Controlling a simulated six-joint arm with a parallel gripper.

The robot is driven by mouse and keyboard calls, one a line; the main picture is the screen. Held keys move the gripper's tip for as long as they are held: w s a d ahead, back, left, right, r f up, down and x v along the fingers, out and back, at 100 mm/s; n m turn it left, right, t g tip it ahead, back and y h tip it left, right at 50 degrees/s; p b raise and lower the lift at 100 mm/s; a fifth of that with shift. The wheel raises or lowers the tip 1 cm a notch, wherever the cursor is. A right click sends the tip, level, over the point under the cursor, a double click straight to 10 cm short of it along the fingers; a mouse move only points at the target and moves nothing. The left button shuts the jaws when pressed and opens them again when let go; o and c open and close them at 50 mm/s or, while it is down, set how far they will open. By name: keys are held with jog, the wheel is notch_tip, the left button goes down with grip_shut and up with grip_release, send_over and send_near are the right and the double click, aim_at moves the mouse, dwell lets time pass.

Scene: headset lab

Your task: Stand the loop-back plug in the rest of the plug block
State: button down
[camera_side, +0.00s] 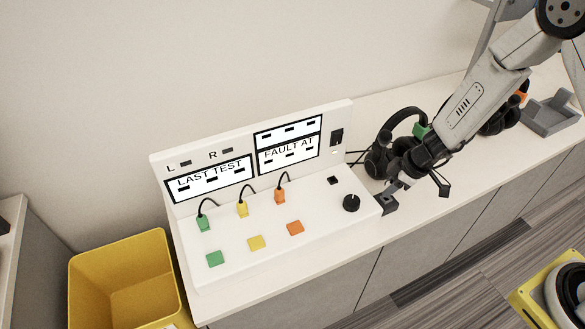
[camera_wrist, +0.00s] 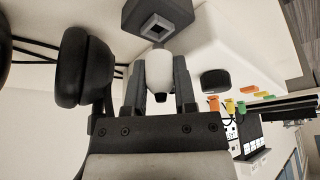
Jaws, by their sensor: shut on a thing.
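The loop-back plug (camera_wrist: 158,70) is a pale rounded body with a small dark end, seen in the wrist view between my fingers. My gripper (camera_wrist: 159,78) is shut on it. The plug block (camera_wrist: 177,14) is dark grey with a square opening in its face and lies just beyond the plug. In the side view the plug block (camera_side: 389,204) stands at the right end of the white test panel, with my gripper (camera_side: 396,187) right above it. The plug's far end meets or overlaps the block's edge in the picture; I cannot tell whether they touch.
The white test panel (camera_side: 323,231) has coloured buttons, cabled plugs and a black knob (camera_side: 351,203) near the block. A black headset (camera_side: 377,162) is close behind my gripper. A grey cradle (camera_side: 550,114) stands at the far right. The counter's front edge is near the block.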

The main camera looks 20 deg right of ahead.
jog(key=shift+f, duration=1.1)
dwell(0.4)
jog(key=shift+c, duration=1.7)
grip_release()
jog(key=shift+r, duration=0.1)
jog(key=v, duration=0.7)
jog(key=shift+r, duration=0.3)
jog(key=shift+s+d, duration=0.1)
jog(key=shift+r, duration=0.1)
